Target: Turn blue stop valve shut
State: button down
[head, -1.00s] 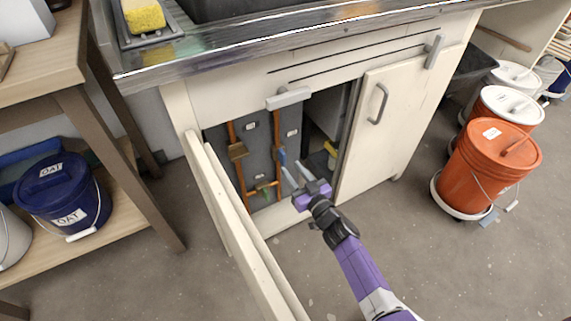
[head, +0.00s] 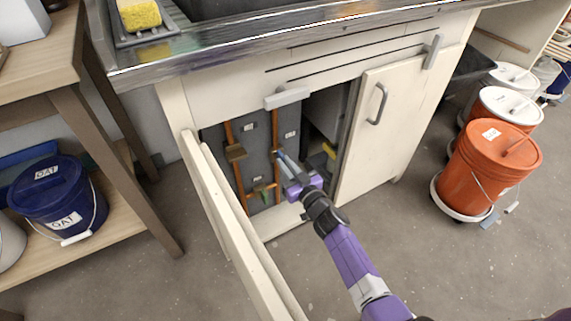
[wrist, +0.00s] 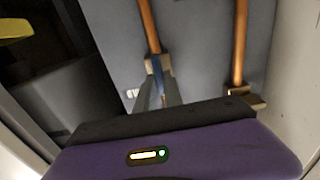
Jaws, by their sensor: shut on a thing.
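The blue stop valve handle (wrist: 159,67) sits on a brass fitting on a copper pipe (wrist: 149,22) inside the open cabinet under the sink. In the wrist view it lies between the fingertips of my gripper (wrist: 157,90), which is shut on it. In the head view my gripper (head: 281,158) reaches through the cabinet opening to the right-hand pipe. Its fingers cover most of the handle there, so the handle's exact angle is hard to tell.
A second copper pipe with a brass fitting (head: 235,152) stands left of the valve, and a green handle (head: 260,188) sits lower. The open door (head: 235,235) is left of my arm, the closed door (head: 375,130) right. A yellow object (head: 329,150) is deeper inside.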

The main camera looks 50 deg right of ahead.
jog(key=shift+n, duration=0.4)
jog(key=n+b, duration=0.1)
jog(key=n, duration=0.4)
jog(key=n+b, duration=0.1)
jog(key=n, duration=0.5)
jog(key=n+b, duration=0.1)
jog(key=n, duration=0.4)
jog(key=shift+w+a+f+n, duration=0.1)
jog(key=shift+a+f+n, duration=0.25)
jog(key=shift+n, duration=0.35)
jog(key=c, duration=1.5)
grip_release()
jog(key=shift+o, duration=0.2)
